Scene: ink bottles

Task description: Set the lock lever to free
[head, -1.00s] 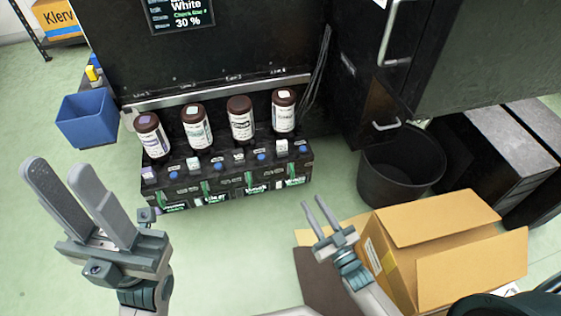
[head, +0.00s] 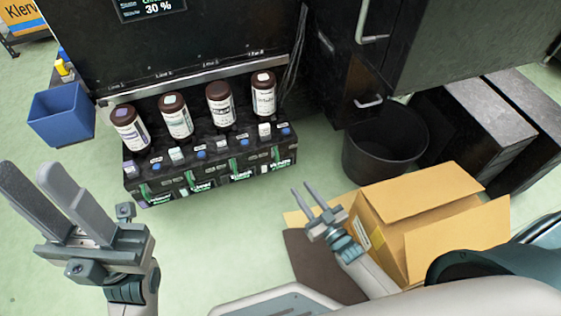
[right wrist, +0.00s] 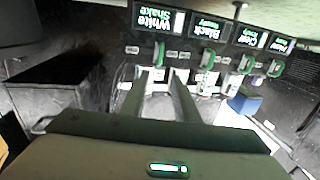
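Several green levers show on the front of a black ink unit (head: 215,181), one below each of the brown ink bottles (head: 175,116). The rightmost green lever (head: 277,154) is above a lit label. In the right wrist view, upside down, one green lever (right wrist: 158,53) hangs by a display reading "White Shake" (right wrist: 157,20). Which lever is the lock lever, and its setting, I cannot tell. My right gripper (head: 302,186) is open and empty, apart from the unit, in front of its right end; its fingers also show in the wrist view (right wrist: 161,78). My left gripper (head: 29,167) is open and empty at the left.
An open cardboard box (head: 430,215) stands beside my right arm. A black bin (head: 385,145) is behind it, near a dark cabinet (head: 460,45). A blue bin (head: 62,115) is left of the unit. Green floor (head: 215,235) is clear in front of the unit.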

